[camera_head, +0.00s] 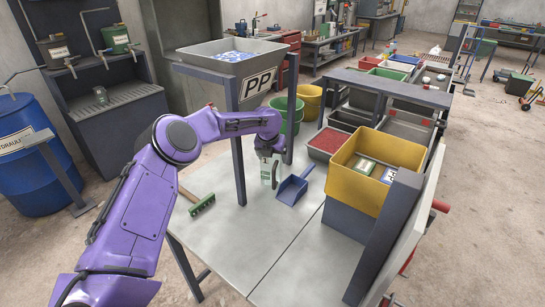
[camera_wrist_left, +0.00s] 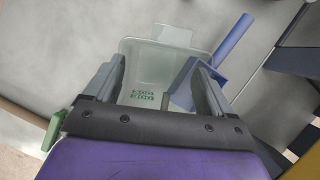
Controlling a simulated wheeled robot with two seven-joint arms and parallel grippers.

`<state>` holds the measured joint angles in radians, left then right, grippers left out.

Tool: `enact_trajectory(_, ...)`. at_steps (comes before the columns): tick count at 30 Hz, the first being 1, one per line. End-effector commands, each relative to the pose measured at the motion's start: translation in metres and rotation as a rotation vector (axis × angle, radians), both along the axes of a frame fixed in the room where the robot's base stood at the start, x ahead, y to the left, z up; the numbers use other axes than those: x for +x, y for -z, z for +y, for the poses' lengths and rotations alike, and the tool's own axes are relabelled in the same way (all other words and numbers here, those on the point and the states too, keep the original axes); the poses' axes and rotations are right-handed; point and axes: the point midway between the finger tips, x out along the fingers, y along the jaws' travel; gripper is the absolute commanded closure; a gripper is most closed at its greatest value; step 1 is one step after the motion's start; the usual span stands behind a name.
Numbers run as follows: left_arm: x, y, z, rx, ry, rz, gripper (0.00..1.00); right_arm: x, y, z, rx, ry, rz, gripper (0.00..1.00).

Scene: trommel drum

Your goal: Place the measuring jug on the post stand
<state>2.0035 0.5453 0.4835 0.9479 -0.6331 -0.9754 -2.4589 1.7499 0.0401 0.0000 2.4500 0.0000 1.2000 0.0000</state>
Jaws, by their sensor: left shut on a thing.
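The measuring jug (camera_wrist_left: 155,62) is pale, translucent and has green markings. It sits between the two fingers of my left gripper (camera_wrist_left: 160,88) in the left wrist view. In the head view my left gripper (camera_head: 268,156) points down over the grey table (camera_head: 262,240), and a small part of the jug (camera_head: 268,178) shows below it. The gripper is shut on the jug. I cannot tell whether the jug touches the table. I cannot pick out the post stand with certainty. My right gripper is not in view.
A blue dustpan (camera_head: 292,188) lies right beside the jug, and a green brush (camera_head: 202,204) lies to the left. A PP-marked hopper (camera_head: 228,58) stands above on dark posts (camera_head: 238,165). A yellow crate (camera_head: 355,180) stands at the right. The table's front is clear.

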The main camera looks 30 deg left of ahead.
Motion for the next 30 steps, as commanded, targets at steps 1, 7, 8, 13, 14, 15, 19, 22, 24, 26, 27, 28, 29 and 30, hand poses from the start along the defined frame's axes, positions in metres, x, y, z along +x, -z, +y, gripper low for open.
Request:
enact_trajectory(1, 0.000, 0.005, 0.000, -0.001, -0.001, 0.001, 0.69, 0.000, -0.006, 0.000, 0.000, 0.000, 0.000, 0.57)
enact_trajectory(7, 0.001, 0.015, 0.000, 0.000, -0.001, -0.004, 0.69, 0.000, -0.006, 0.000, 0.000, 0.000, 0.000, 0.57)
enact_trajectory(8, 0.001, 0.016, 0.000, 0.000, -0.001, -0.003, 0.69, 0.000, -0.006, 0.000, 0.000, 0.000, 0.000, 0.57)
enact_trajectory(13, 0.000, 0.018, 0.000, 0.000, -0.001, -0.003, 0.69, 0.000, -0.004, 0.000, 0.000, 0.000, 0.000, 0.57)
enact_trajectory(14, 0.000, 0.019, 0.000, 0.000, -0.001, -0.003, 0.69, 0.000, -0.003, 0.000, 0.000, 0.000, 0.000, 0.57)
enact_trajectory(15, 0.000, 0.019, 0.000, -0.001, -0.001, -0.002, 0.10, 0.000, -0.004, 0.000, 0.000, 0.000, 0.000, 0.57)
enact_trajectory(19, 0.000, 0.019, 0.000, -0.001, -0.001, -0.002, 0.00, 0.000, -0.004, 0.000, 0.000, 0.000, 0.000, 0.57)
enact_trajectory(22, 0.000, 0.019, 0.000, -0.001, -0.001, -0.002, 0.00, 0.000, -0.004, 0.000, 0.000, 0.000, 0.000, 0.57)
enact_trajectory(24, 0.000, 0.014, 0.000, 0.000, -0.001, -0.003, 0.00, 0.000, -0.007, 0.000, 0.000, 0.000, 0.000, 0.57)
enact_trajectory(26, -0.001, 0.009, -0.001, 0.000, 0.000, -0.004, 0.00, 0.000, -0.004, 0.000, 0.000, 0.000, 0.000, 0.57)
enact_trajectory(27, -0.003, 0.003, -0.002, 0.000, 0.002, -0.005, 0.00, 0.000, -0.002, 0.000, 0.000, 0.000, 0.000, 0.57)
enact_trajectory(28, -0.005, -0.003, -0.003, -0.001, 0.001, -0.007, 0.00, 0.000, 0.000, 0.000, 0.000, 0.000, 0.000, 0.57)
enact_trajectory(29, -0.008, -0.009, -0.003, -0.001, 0.001, -0.007, 0.00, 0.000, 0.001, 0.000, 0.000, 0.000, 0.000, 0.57)
enact_trajectory(30, -0.012, -0.018, -0.004, -0.002, 0.001, -0.008, 0.00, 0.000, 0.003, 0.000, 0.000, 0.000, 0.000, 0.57)
